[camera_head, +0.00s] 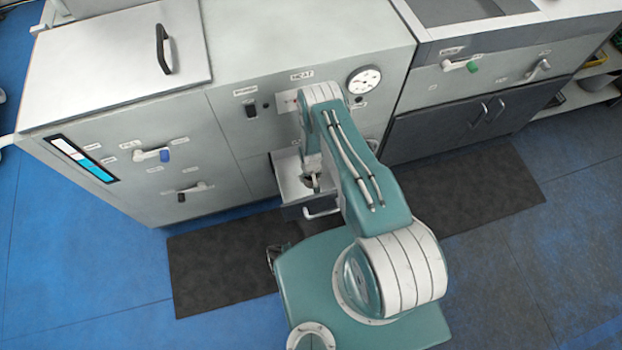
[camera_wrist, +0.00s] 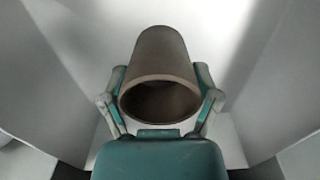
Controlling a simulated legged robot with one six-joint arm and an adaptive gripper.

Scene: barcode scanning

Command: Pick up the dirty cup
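The dirty cup (camera_wrist: 160,55) is brown-grey and tapered, with its dark open mouth toward the wrist camera and its narrower end away from it. It is inside a pale, walled drawer (camera_head: 288,178) that stands pulled out of the machine front. My gripper (camera_wrist: 160,82) has one finger on each side of the cup, close to its wall, with what looks like a thin gap near the fingertips. In the head view my gripper (camera_head: 313,183) reaches down into the drawer, and my arm hides much of it. I cannot make out the cup clearly there.
The drawer's pale side walls (camera_wrist: 60,110) rise close on both sides of my gripper. A handle (camera_head: 322,212) is on the drawer's front. The grey machine front (camera_head: 225,150) with knobs and a gauge (camera_head: 364,79) stands behind. A dark mat (camera_head: 215,265) lies on the blue floor.

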